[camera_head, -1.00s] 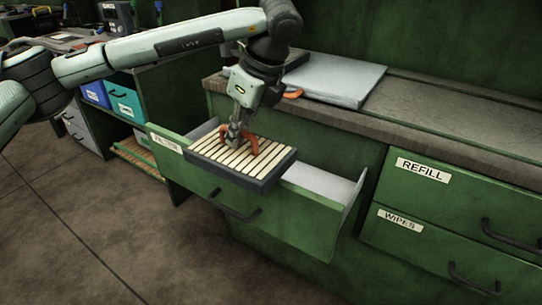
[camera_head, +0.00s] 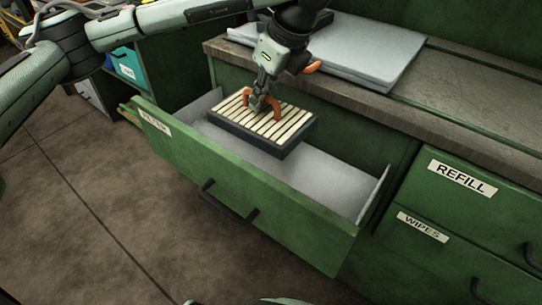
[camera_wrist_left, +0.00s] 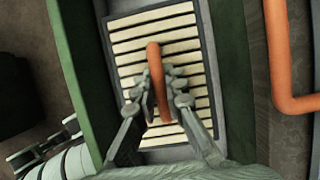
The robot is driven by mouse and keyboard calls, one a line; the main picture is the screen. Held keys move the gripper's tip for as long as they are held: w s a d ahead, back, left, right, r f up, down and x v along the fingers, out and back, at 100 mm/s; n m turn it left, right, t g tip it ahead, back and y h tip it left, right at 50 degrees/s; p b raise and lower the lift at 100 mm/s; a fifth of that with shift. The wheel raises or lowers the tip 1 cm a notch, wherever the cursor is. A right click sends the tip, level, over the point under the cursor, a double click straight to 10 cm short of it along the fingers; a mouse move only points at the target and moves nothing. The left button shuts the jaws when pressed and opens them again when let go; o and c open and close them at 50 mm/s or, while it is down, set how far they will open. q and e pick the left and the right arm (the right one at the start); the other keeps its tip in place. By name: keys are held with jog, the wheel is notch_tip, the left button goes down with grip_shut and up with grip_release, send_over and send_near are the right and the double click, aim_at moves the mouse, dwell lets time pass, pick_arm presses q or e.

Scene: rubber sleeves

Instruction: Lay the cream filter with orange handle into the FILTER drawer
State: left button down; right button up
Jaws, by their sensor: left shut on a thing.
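The filter (camera_head: 288,137) has cream slats in a dark frame and an orange handle (camera_head: 275,104). My left gripper (camera_head: 262,102) is shut on the handle, and in the left wrist view the fingers (camera_wrist_left: 158,95) close on it from both sides. The filter (camera_wrist_left: 190,42) is at the opening of the pulled-out green FILTER drawer (camera_head: 225,190), towards its back; whether it touches the drawer floor I cannot tell. The drawer's grey inside (camera_head: 320,185) looks empty around it. My right gripper is not in view.
A worn counter (camera_head: 460,110) with a pale grey flat panel (camera_head: 375,55) runs behind the drawer. An orange bar (camera_wrist_left: 290,60) lies right of the filter in the left wrist view. Closed REFILL (camera_head: 460,195) and WIPES (camera_head: 425,240) drawers are at the right.

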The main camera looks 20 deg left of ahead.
pick_arm(q)
notch_tip(320, 180, down, 3)
jog(key=shift+r+b, duration=0.1)
jog(key=shift+b, duration=0.55)
send_over(263, 163)
notch_tip(263, 163, down, 5)
jog(key=shift+f, duration=2.3)
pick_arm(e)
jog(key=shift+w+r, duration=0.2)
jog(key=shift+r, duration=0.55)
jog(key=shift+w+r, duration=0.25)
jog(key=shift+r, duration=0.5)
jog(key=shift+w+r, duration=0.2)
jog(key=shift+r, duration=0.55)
pick_arm(q)
jog(key=c, duration=2.1)
grip_release()
jog(key=shift+f+b, duration=0.15)
jog(key=shift+b, duration=0.15)
jog(key=o, duration=0.5)
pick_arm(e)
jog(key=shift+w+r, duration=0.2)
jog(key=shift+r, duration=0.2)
